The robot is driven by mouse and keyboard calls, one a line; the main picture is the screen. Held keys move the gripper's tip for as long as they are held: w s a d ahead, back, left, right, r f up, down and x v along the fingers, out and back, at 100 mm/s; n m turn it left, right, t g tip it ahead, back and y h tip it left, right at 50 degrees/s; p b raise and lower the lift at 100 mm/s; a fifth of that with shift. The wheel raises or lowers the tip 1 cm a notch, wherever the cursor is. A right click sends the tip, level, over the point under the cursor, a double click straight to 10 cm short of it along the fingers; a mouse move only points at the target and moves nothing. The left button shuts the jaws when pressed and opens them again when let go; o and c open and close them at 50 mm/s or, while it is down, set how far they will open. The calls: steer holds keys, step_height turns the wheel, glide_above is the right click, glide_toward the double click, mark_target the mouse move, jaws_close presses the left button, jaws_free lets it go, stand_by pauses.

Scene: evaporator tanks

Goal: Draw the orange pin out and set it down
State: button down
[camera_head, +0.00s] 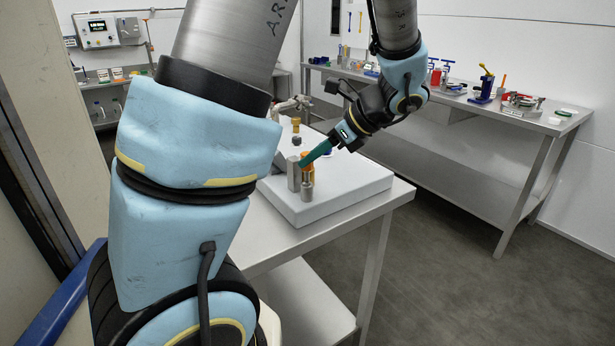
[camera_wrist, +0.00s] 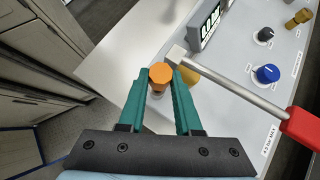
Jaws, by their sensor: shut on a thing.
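The orange pin (camera_wrist: 160,74) has a six-sided head and sits between the teal fingertips of my gripper (camera_wrist: 160,80) in the wrist view. In the head view my gripper (camera_head: 314,153) reaches down from the upper right, shut on the orange pin (camera_head: 307,168). The pin shows just above a short grey metal cylinder (camera_head: 307,190) on a white panel (camera_head: 345,195). I cannot tell whether its lower end is still inside a hole.
A metal bar with a red handle (camera_wrist: 302,127) lies close right of the fingers. A display box (camera_wrist: 207,25), black knob (camera_wrist: 265,34) and blue knob (camera_wrist: 267,74) stand on the panel. A grey block (camera_head: 293,174) stands beside the pin. The panel's front is clear.

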step_height(320, 180, up, 6)
steer(key=p, duration=0.6)
stand_by(0.5)
